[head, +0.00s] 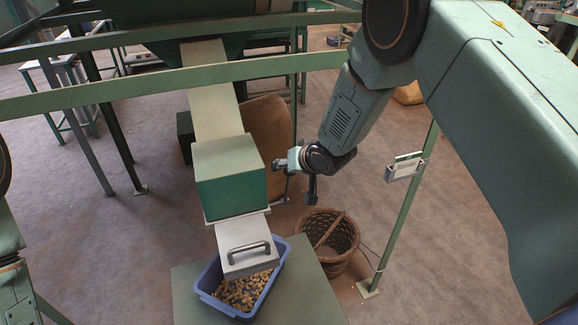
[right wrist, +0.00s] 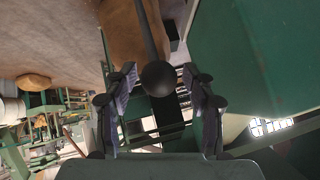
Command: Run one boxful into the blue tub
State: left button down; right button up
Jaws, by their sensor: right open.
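The blue tub (head: 222,307) stands on a green-grey stand under the chute mouth, with a layer of brown nuts (head: 243,291) inside. Above it is the green metering box (head: 231,192) on the sloping chute. A pale plate with a grey handle (head: 248,250) covers the outlet above the tub. My right gripper (head: 279,164) is open just right of the box. In the right wrist view, a dark ball knob (right wrist: 159,78) on a thin rod shows between the open fingers (right wrist: 160,90); contact cannot be told. My left gripper is out of view.
A wicker basket (head: 330,240) stands on the floor right of the tub's stand (head: 311,292). A green rail (head: 150,86) crosses in front of the chute (head: 213,105). A green post (head: 408,215) carrying a card holder (head: 405,167) stands at the right. A brown sack leans behind the box.

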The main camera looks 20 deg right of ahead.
jog(key=shift+w+f, duration=0.1)
jog(key=shift+f, duration=0.05)
jog(key=v, duration=1.2)
